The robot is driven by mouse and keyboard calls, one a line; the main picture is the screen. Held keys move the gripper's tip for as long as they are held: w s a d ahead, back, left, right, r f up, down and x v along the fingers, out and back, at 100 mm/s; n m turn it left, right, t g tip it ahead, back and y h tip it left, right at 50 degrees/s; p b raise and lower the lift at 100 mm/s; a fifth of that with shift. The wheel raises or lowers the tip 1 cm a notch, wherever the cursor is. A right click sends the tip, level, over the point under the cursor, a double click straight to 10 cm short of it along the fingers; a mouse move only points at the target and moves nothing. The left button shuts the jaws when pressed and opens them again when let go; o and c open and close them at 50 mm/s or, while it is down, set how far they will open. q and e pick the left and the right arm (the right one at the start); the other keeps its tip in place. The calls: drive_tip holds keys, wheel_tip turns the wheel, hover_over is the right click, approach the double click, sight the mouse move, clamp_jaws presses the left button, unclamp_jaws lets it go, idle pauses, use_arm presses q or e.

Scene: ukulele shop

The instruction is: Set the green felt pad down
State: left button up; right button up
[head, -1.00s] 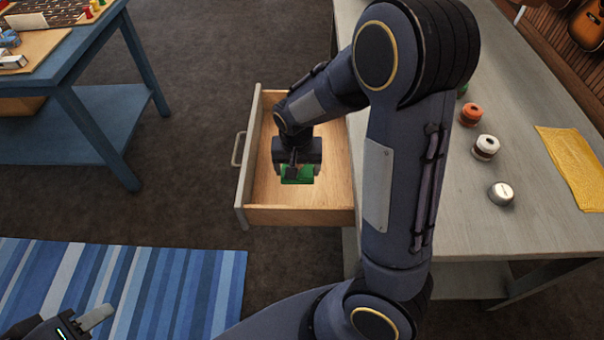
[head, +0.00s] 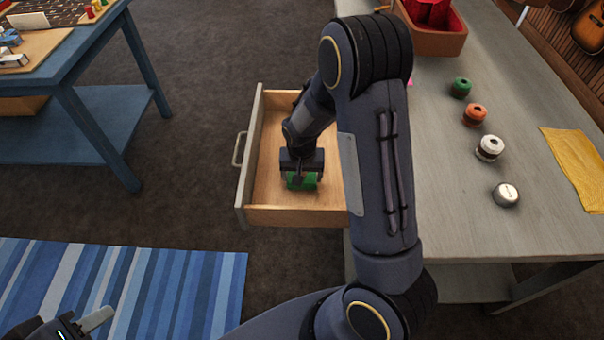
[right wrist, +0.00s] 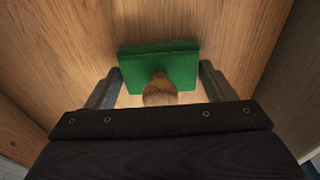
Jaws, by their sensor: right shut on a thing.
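The green felt pad (head: 304,181) is inside the open wooden drawer (head: 268,215), low near its floor. In the right wrist view the pad (right wrist: 172,65) is a green block with a round wooden knob (right wrist: 159,91). My right gripper (right wrist: 160,84) is shut on it, with a finger at each side. I cannot tell whether the pad touches the drawer floor. My right arm reaches down over the drawer and hides part of it. My left gripper (head: 88,325) is at the bottom left above the rug, partly cut off by the frame edge.
The drawer sticks out from the grey workbench (head: 440,170). On the bench are several small spools, a yellow cloth (head: 578,165) and a reddish box (head: 435,42) at the back. A blue table (head: 75,95) stands at the left. A striped rug (head: 150,285) lies in front.

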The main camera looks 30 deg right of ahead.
drive_tip(key=o, duration=0.6)
drive_tip(key=shift+f, duration=0.2)
drive_tip(key=shift+c, duration=0.2)
drive_tip(key=o, duration=0.4)
drive_tip(key=shift+r, duration=0.1)
drive_tip(key=shift+o, duration=0.2)
drive_tip(key=shift+r, duration=0.25)
wheel_tip(320, 180, up, 12)
drive_tip(key=s+p, duration=0.1)
drive_tip(key=p, duration=0.1)
drive_tip(key=s+a+r+n+t+y, duration=0.2)
drive_tip(key=s+r, duration=0.3)
drive_tip(key=s, duration=0.5)
drive_tip(key=s+a+r+n+t+y, duration=0.2)
drive_tip(key=s+a+r, duration=0.3)
drive_tip(key=s, duration=0.6)
drive_tip(key=shift+a+r+n+y, duration=0.2)
drive_tip(key=shift+r+n+y, duration=0.1)
drive_tip(key=shift+r, duration=0.2)
